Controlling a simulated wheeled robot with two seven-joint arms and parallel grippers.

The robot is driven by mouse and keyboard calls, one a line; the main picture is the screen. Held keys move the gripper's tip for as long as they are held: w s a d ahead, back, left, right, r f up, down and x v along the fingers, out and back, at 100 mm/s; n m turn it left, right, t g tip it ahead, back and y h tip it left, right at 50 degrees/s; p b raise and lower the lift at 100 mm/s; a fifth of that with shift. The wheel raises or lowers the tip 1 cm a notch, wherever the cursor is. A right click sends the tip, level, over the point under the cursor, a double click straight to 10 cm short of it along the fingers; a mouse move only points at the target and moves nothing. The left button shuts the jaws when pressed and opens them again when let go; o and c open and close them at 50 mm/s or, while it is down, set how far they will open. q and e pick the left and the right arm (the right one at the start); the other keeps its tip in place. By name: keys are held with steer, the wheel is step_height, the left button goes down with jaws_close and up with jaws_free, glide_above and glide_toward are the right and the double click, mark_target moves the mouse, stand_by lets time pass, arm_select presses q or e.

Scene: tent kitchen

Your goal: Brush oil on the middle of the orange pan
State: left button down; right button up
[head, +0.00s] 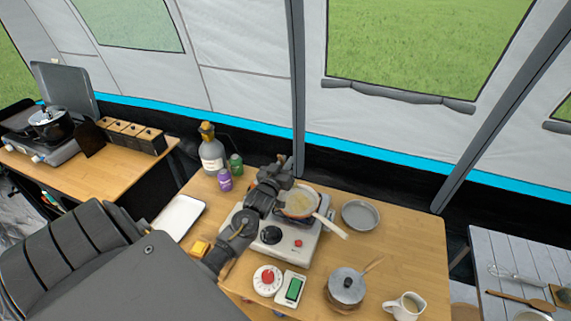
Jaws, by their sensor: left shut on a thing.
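The orange pan (317,213) stands on the white portable stove (285,248), with its pale handle pointing to the lower right. Its inside is light, and part of it is hidden by my gripper. My left gripper (287,193) is over the left edge of the pan. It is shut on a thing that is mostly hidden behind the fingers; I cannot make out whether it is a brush. Whether there is oil on the pan's middle is too small to tell. My right gripper is not in view.
A large bottle (211,158), a green jar (236,165) and a purple jar (225,182) stand behind left. A grey dish (361,215) lies right of the pan.

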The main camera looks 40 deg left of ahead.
arm_select(q)
step_height(320, 180, up, 3)
steer(key=shift+f+p, duration=0.15)
steer(key=shift+p, duration=0.65)
steer(key=shift+f, duration=0.1)
steer(key=shift+r, duration=1.55)
steer(key=shift+d, duration=0.1)
